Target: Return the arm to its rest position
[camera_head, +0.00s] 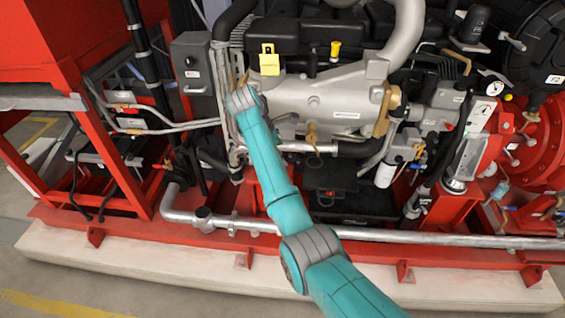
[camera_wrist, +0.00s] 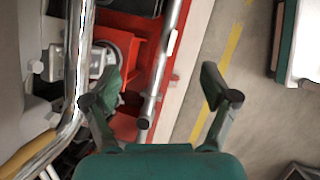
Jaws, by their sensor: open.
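My teal arm (camera_head: 268,165) reaches up from the bottom of the head view, over the red base rail, to the engine. Its grey-banded far end (camera_head: 243,98) is in front of the left part of the engine block; I cannot make out the fingers there. In the wrist view my gripper (camera_wrist: 160,85) has its two dark green fingers spread wide apart. Nothing is between them; behind the gap are the red frame and the floor.
The engine (camera_head: 325,105) with its pipes fills the middle. A grey control box (camera_head: 193,65) is close left of my arm's end. A long silver pipe (camera_head: 400,237) runs along the red base (camera_head: 130,232). Bare floor (camera_wrist: 215,75) with a yellow line shows at right in the wrist view.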

